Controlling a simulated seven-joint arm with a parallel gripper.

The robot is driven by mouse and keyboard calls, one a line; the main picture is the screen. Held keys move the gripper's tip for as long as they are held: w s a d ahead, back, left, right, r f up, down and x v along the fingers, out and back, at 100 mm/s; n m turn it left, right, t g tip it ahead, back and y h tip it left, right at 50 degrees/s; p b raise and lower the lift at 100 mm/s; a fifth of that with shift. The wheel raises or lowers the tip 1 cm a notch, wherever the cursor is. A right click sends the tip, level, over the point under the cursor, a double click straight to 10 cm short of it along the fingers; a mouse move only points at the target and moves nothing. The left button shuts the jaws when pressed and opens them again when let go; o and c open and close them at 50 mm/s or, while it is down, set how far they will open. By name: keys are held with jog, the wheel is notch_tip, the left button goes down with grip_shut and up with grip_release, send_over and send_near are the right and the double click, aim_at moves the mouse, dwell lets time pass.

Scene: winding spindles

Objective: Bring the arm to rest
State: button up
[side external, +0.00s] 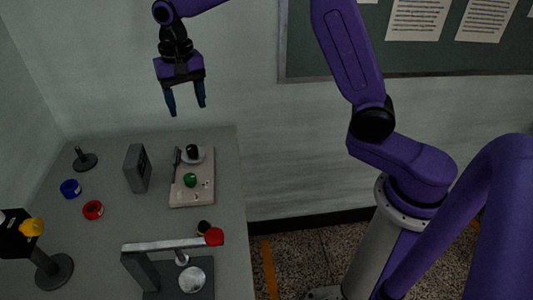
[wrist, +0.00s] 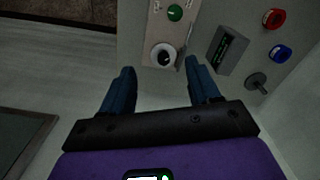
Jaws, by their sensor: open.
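My gripper (side external: 187,108) hangs in the air, fingers pointing down, high above the back of the grey table (side external: 110,243). Its two blue fingers are apart with nothing between them. In the wrist view my gripper (wrist: 160,68) is also open and empty. Beyond its fingertips lies a pale board (side external: 194,198) carrying a green knob-like piece (side external: 190,180) and a white round piece with a black centre (side external: 193,152). The gripper touches nothing.
A grey box (side external: 137,168), a black spindle stand (side external: 84,161), a blue spool (side external: 70,188) and a red spool (side external: 93,210) stand left of the board. A stand with a yellow piece (side external: 32,227) and a red-ended device (side external: 214,237) are in front. A wall is behind.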

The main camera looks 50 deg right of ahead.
jog(key=s+d+n, duration=0.3)
jog(key=s+n, duration=0.2)
jog(key=s, duration=0.6)
jog(key=s+d+f+n, duration=0.1)
jog(key=s+d+n, duration=0.2)
jog(key=s+n, duration=0.3)
jog(key=s+d+f+n, duration=0.1)
jog(key=s+d+n, duration=0.2)
jog(key=s, duration=1.4)
jog(key=n, duration=0.3)
jog(key=shift+d, duration=0.35)
